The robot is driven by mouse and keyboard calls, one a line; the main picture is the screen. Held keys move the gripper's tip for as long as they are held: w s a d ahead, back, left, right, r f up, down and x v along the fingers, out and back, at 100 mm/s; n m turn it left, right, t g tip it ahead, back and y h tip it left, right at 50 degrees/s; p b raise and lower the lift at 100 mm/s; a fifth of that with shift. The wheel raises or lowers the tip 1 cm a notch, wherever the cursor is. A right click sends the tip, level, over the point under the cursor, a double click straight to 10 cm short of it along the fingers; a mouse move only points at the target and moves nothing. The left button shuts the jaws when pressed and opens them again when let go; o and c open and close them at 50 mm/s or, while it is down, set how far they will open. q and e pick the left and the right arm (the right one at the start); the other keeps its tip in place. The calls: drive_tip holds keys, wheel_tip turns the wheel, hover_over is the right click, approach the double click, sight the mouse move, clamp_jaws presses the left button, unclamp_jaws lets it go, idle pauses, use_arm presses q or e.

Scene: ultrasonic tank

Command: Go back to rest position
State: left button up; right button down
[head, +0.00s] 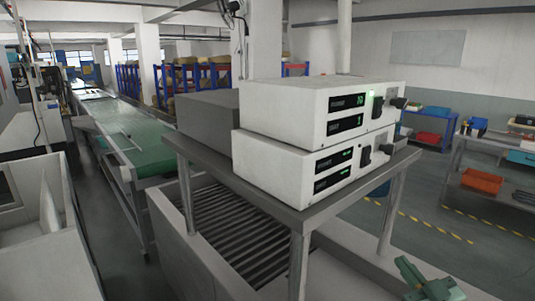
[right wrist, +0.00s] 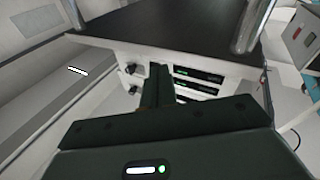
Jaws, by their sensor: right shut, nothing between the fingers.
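Two white control boxes are stacked on a grey metal stand (head: 205,152). The upper box (head: 285,108) has dark displays with green digits, a lit green light and a black knob. The lower box (head: 272,165) has two dark displays and a black knob. My right gripper (head: 408,266), dark green, is at the bottom right of the head view, in front of the stand and apart from the boxes. In the right wrist view its fingers (right wrist: 160,72) are shut and empty, hiding part of the box fronts. My left gripper is not in view.
A slatted opening (head: 225,230) lies under the stand, in a pale tank housing. A green conveyor (head: 135,135) runs away at the left. A table with an orange tray (head: 482,181) is at the right. Open floor lies between stand and table.

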drive_tip(key=s+a+f+g+h, duration=0.2)
drive_tip(key=s+f+g+h, duration=0.3)
drive_tip(key=s+f, duration=0.45)
drive_tip(key=s+d+f+n+g+h, duration=0.1)
drive_tip(key=s+f+g+h, duration=0.1)
drive_tip(key=s+g, duration=0.35)
drive_tip(key=s+d+f+n+g+h, duration=0.1)
drive_tip(key=s+f+n+g+h, duration=0.15)
drive_tip(key=s, duration=0.55)
drive_tip(key=s+a+f+m+g+y+b, duration=0.1)
drive_tip(key=s+a+f+b, duration=0.15)
drive_tip(key=f, duration=1.05)
drive_tip(key=s+a+f+g+y+b, duration=0.1)
drive_tip(key=s+f+y+b, duration=0.15)
drive_tip(key=f, duration=0.95)
drive_tip(key=s+a+f+m+g+b, duration=0.15)
drive_tip(key=f+b, duration=0.25)
drive_tip(key=f, duration=0.9)
use_arm(q)
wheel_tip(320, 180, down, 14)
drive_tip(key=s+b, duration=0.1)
drive_tip(key=b, duration=0.4)
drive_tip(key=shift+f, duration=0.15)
use_arm(e)
drive_tip(key=s+f+m+g+y, duration=0.1)
drive_tip(key=s+f, duration=1.7)
drive_tip(key=shift+s+d+f+m+g+y, duration=0.2)
drive_tip(key=shift+d+f+m+g+y, duration=0.1)
drive_tip(key=shift+f+m+g, duration=0.1)
